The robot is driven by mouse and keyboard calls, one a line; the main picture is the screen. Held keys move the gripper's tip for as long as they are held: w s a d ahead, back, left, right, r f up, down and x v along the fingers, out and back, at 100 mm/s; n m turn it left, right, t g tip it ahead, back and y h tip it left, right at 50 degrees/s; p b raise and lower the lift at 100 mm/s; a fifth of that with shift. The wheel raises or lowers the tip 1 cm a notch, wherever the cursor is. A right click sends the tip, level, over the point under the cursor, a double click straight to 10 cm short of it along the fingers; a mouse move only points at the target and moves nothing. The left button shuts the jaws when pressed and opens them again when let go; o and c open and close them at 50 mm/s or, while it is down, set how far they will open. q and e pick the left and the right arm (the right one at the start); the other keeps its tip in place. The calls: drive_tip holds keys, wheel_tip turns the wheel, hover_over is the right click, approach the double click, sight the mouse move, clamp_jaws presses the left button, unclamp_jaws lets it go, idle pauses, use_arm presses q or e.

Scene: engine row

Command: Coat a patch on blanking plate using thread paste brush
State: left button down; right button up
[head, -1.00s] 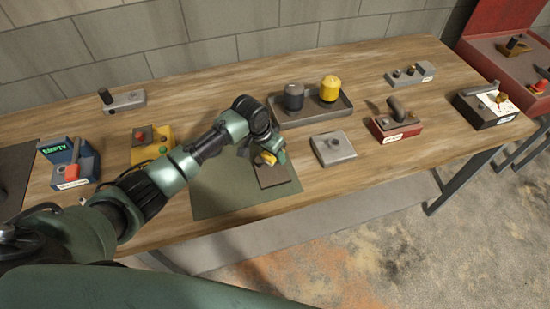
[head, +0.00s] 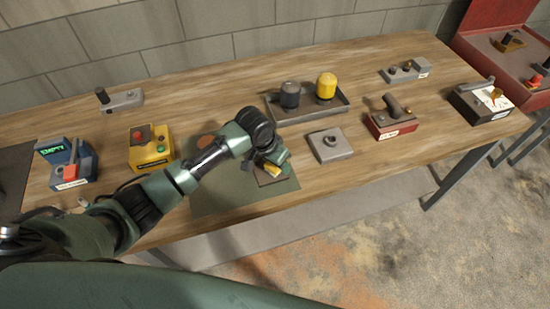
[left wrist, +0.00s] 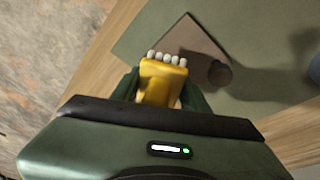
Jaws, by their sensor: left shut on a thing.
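My left gripper (head: 274,166) is shut on a yellow brush (left wrist: 163,82) with a row of pale bristle tufts. In the head view the brush (head: 272,171) is a small yellow patch, partly hidden by the gripper. The blanking plate (left wrist: 200,45), brownish and flat, lies on a green mat (left wrist: 150,35), with a dark round knob (left wrist: 220,73) at one edge. In the wrist view the bristles overlap the plate's near side; I cannot tell whether they touch it. In the head view the arm hides most of the plate. My right gripper is not in view.
A grey block (head: 330,146) stands right of the mat (head: 225,201). Behind are a tray (head: 310,117) with two canisters and a red box (head: 392,124). A yellow button box (head: 151,150) and blue box (head: 65,165) stand left. A coppery disc (head: 207,142) shows behind my arm.

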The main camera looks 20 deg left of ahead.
use_arm(q)
drive_tip(key=shift+s+d+r, duration=0.15)
drive_tip(key=shift+s+d, duration=0.4)
drive_tip(key=shift+s, duration=0.25)
drive_tip(key=shift+w+a+r+b, duration=0.1)
drive_tip(key=shift+w+a, duration=0.55)
drive_tip(key=shift+w, duration=0.35)
drive_tip(key=shift+w+a+r+b, duration=0.1)
drive_tip(key=shift+w+a, duration=0.6)
drive_tip(key=shift+w, duration=0.25)
drive_tip(key=shift+w+a+b, duration=0.1)
drive_tip(key=shift+w+a, duration=0.55)
drive_tip(key=shift+w, duration=0.35)
wheel_tip(320, 180, up, 6)
drive_tip(key=shift+p, duration=0.3)
drive_tip(key=shift+r, duration=1.55)
